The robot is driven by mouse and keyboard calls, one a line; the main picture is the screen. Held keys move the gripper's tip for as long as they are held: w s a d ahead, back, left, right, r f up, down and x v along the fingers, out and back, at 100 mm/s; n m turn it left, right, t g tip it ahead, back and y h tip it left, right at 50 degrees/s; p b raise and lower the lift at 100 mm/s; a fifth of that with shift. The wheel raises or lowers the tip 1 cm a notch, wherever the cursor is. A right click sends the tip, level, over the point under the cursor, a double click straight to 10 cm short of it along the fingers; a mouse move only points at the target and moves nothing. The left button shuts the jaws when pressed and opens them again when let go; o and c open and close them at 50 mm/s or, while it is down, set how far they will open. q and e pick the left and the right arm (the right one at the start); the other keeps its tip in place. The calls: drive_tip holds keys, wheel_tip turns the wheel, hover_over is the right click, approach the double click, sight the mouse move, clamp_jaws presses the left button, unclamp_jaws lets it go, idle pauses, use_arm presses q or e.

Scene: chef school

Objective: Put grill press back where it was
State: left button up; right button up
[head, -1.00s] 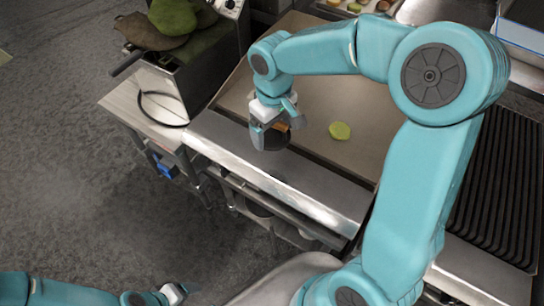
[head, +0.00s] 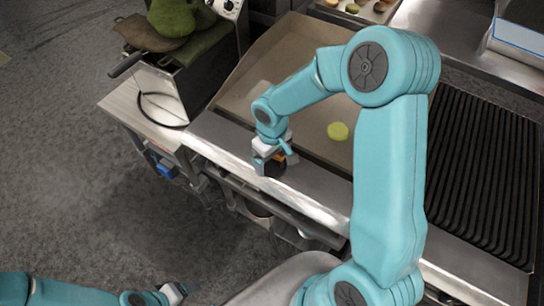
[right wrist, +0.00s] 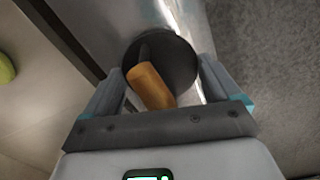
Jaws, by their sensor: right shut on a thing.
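The grill press is a dark round disc with an orange-brown wooden handle. In the head view the press (head: 276,169) is partly hidden by my right gripper (head: 270,162), which is shut on it over the steel front ledge of the griddle. In the right wrist view the handle (right wrist: 150,86) of the press lies between the two fingers, with the disc beyond it. I cannot tell whether the disc touches the ledge. My left gripper (head: 176,292) is low at the lower left, away from the press; its jaws are too small to read.
A flat griddle (head: 285,75) has a green-yellow round piece (head: 338,131) on it. A ribbed black grill (head: 485,170) lies to the right. Green and brown mitts (head: 172,25) rest at the upper left. The steel ledge (head: 315,195) has bare room.

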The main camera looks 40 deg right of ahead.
drive_tip(key=shift+f, duration=0.1)
drive_tip(key=o, duration=1.4)
drive_tip(key=shift+w, duration=0.1)
wheel_tip(320, 180, up, 12)
drive_tip(key=shift+r, duration=0.15)
